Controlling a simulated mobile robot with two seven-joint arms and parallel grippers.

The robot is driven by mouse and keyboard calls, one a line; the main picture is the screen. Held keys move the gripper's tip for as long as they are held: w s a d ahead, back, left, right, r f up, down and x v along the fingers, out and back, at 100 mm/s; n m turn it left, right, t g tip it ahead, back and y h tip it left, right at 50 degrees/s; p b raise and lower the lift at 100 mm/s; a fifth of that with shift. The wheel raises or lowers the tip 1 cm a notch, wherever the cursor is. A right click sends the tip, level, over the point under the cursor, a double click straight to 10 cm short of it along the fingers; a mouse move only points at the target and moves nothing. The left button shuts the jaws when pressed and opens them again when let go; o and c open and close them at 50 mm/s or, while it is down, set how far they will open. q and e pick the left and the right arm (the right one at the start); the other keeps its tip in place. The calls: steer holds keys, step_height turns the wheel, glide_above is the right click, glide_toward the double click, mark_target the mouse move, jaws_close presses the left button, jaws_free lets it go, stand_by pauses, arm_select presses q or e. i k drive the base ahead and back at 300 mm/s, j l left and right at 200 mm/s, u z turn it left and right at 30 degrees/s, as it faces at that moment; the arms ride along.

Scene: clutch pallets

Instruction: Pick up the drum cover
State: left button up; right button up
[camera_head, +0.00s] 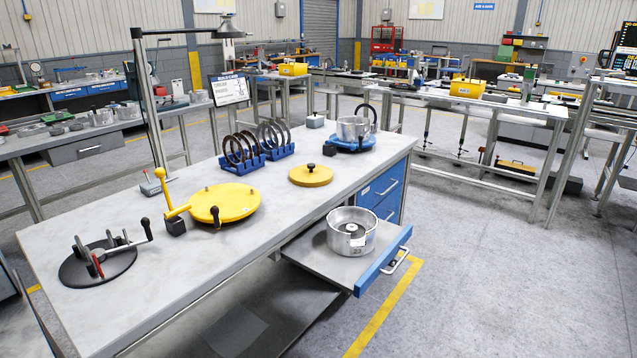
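A round yellow lid with a black knob (310,176) lies flat on the workbench, right of centre; it looks like the drum cover. A larger yellow disc (228,201) with a yellow lever and black handles lies to its left. An open silver drum (352,233) stands on the pulled-out drawer at the bench's front right. Another silver drum (353,129) sits on a blue base at the back right of the bench. Neither of my grippers is in view.
The grey workbench top (150,305) is clear at its front left. A black disc fixture with handles (97,263) lies at the left. The open drawer (310,253) juts out. A lamp post (152,125) rises behind.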

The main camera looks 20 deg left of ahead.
mark_target(312, 174)
steer(key=i+l+z, duration=0.3)
steer(key=i, duration=0.75)
steer(key=i+l+z, duration=0.1)
steer(key=i+z, duration=0.2)
steer(key=i, duration=0.75)
steer(key=i+u, duration=0.4)
steer(key=i+l+u, duration=0.5)
steer(key=u, duration=0.25)
steer(key=i+l+u, duration=0.2)
steer(key=u, duration=0.2)
steer(key=i+l+u, duration=0.2)
steer(key=u, duration=0.15)
steer(key=i+l+u, duration=0.1)
steer(key=l+u, duration=0.3)
